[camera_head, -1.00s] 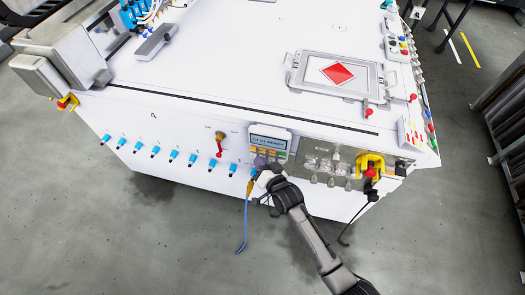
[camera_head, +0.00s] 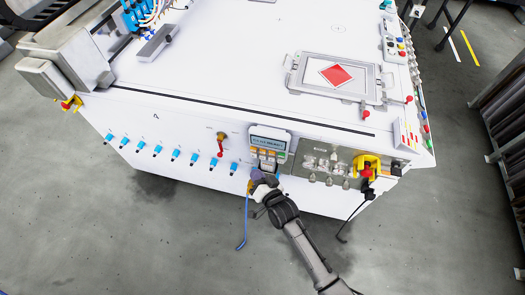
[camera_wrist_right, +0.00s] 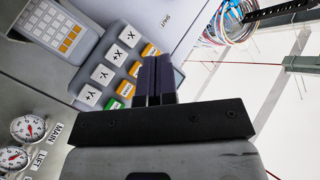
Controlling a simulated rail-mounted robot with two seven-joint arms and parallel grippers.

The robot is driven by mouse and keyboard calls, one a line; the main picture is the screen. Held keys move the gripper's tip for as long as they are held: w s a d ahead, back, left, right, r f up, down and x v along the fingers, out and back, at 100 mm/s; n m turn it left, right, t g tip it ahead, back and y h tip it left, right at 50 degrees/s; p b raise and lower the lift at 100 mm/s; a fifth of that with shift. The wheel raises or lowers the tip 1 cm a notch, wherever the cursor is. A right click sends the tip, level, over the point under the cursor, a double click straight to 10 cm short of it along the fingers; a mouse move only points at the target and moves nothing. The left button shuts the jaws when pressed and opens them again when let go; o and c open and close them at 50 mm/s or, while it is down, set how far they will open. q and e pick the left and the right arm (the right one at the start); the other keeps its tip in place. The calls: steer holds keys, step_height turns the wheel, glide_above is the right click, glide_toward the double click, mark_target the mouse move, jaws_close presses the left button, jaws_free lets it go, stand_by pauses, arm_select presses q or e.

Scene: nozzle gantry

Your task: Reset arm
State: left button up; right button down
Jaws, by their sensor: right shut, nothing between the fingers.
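My right arm reaches up from the bottom of the head view. Its gripper (camera_head: 257,180) is just below the control panel (camera_head: 268,142) on the front of the white machine. In the right wrist view the two dark purple fingers (camera_wrist_right: 155,80) are shut together with nothing between them. They overlap the keypad of X and Y buttons (camera_wrist_right: 112,66) in that view. I cannot tell whether they touch it. My left gripper is in neither view.
A blue cable (camera_head: 243,225) hangs beside my right gripper. Blue fittings (camera_head: 175,155) and a red-handled valve (camera_head: 220,145) line the front to the left. Gauges and a yellow-guarded knob (camera_head: 367,165) are to the right.

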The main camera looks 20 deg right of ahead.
stand_by(0.5)
step_height(320, 180, down, 4)
steer(key=s+n+g, duration=0.2)
steer(key=n+g, duration=0.1)
steer(key=g, duration=0.1)
steer(key=s+d+r+n+g+h+p, duration=0.1)
steer(key=s+d+r+n+g, duration=0.15)
steer(key=s+r, duration=0.5)
steer(key=s+d+r+n+g, duration=0.2)
steer(key=s+d+r+g, duration=0.15)
steer(key=s, duration=0.75)
steer(key=s+f+g+p, duration=0.1)
steer(key=s+f+g, duration=0.2)
steer(key=s, duration=0.9)
step_height(320, 180, up, 38)
steer(key=w+p, duration=0.1)
steer(key=p, duration=3.7)
steer(key=shift+d+h, duration=0.3)
steer(key=shift+h, duration=0.1)
steer(key=shift+n, duration=0.25)
